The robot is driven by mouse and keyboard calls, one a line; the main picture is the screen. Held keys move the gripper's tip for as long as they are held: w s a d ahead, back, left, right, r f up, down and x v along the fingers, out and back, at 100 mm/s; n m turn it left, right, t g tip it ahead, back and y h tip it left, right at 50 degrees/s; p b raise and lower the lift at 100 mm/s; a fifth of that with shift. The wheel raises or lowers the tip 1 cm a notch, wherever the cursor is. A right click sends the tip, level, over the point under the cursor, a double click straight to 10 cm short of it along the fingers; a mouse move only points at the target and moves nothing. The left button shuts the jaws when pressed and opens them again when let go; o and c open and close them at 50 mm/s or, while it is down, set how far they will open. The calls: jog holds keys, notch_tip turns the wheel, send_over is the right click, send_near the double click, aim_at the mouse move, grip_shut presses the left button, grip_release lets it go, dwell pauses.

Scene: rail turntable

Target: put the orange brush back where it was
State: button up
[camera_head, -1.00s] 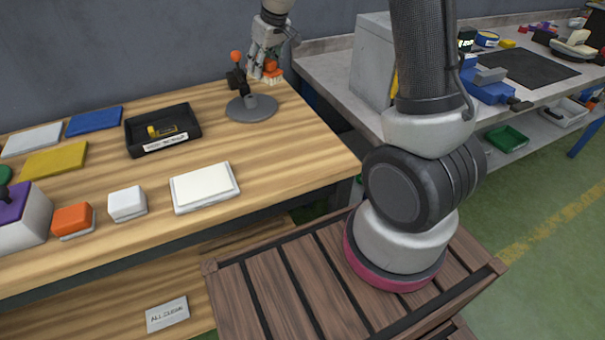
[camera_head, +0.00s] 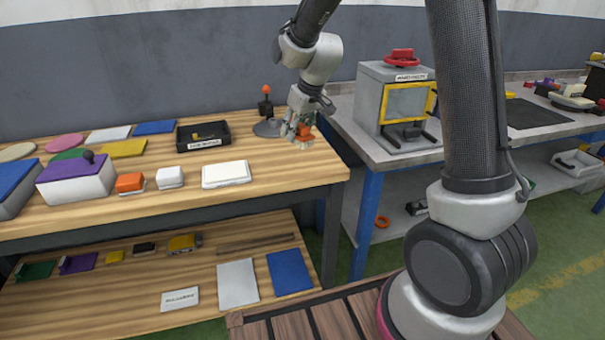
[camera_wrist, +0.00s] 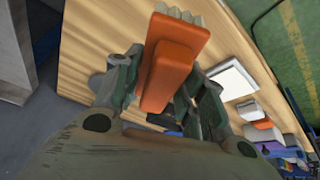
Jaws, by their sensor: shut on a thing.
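The orange brush (camera_head: 305,132), with pale bristles, is in my gripper (camera_head: 298,127) near the right end of the wooden table (camera_head: 290,165). In the wrist view my gripper (camera_wrist: 163,88) is shut on the orange body of the brush (camera_wrist: 172,62), with a finger on each side. The pale bristles stick out at the top of that picture. The brush appears over the tabletop, right of the round grey base; whether it touches the wood I cannot tell.
An orange-knobbed stand (camera_head: 265,108) on a grey base is left of my gripper. A black tray (camera_head: 203,137), a white pad (camera_head: 226,174), a white block (camera_head: 170,177) and an orange-topped block (camera_head: 130,183) lie further left. A grey machine (camera_head: 395,105) stands on the right bench.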

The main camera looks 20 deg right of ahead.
notch_tip(320, 180, down, 9)
jog(key=shift+w+f, duration=0.1)
jog(key=shift+f, duration=0.05)
dwell(0.4)
jog(key=shift+f, duration=0.2)
jog(key=o, duration=0.9)
